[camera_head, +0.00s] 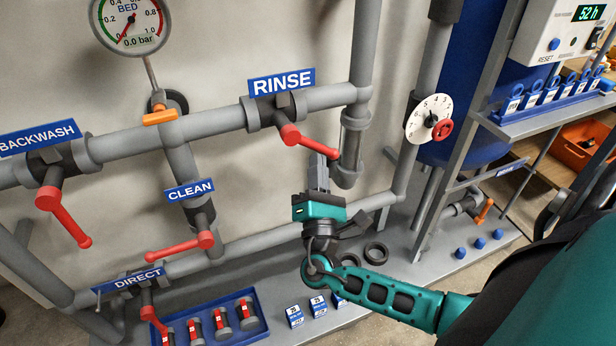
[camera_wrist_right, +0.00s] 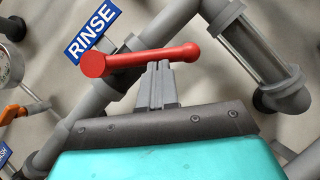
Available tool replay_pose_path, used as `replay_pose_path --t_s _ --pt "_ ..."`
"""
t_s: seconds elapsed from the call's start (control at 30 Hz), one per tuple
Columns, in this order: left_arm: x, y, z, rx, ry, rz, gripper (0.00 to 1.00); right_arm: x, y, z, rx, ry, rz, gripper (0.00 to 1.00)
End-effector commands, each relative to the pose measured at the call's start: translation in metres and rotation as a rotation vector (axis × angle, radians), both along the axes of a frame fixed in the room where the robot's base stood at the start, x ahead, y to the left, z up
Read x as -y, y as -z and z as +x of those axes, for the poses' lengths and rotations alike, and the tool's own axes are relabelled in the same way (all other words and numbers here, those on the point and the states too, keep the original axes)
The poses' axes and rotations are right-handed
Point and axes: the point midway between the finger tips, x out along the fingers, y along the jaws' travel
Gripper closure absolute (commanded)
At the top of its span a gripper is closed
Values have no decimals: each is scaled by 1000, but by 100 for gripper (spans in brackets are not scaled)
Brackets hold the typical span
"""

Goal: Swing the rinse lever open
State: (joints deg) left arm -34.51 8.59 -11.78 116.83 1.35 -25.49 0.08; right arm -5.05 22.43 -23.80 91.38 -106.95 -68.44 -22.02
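The red rinse lever (camera_head: 312,145) sits on the valve under the blue RINSE sign (camera_head: 282,82). It slants down to the right from its hub, at an angle to the pipe. My right gripper (camera_head: 318,165) is just below the lever's outer part, its fingers together and pointing up. In the right wrist view the fingertips (camera_wrist_right: 158,70) reach the lower edge of the lever (camera_wrist_right: 145,58). The lever is not seen between the fingers; whether they touch it I cannot tell. My left gripper is out of view.
Other red levers, marked BACKWASH (camera_head: 62,215), CLEAN (camera_head: 180,246) and DIRECT (camera_head: 152,320), are to the left. A vertical grey pipe (camera_head: 352,150) stands close right of my fingers. A blue tray (camera_head: 255,320) with cartridges lies below.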

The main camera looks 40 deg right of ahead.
Motion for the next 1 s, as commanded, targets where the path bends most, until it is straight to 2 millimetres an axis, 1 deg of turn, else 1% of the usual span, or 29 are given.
replay_pose_path --t_s 0.03,0.1,0.5,0.7,1.0 --pt "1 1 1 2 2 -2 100 6 -4 1 -6 -1 -48 100" --pt "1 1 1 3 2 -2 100 10 -7 0 -22 -2 -114 100" --pt "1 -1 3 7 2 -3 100 29 -31 -5 -103 0 -448 100" --pt "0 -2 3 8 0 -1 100 33 -38 -6 -134 -2 -561 100" --pt "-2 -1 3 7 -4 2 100 36 -44 -8 -154 0 -645 100"
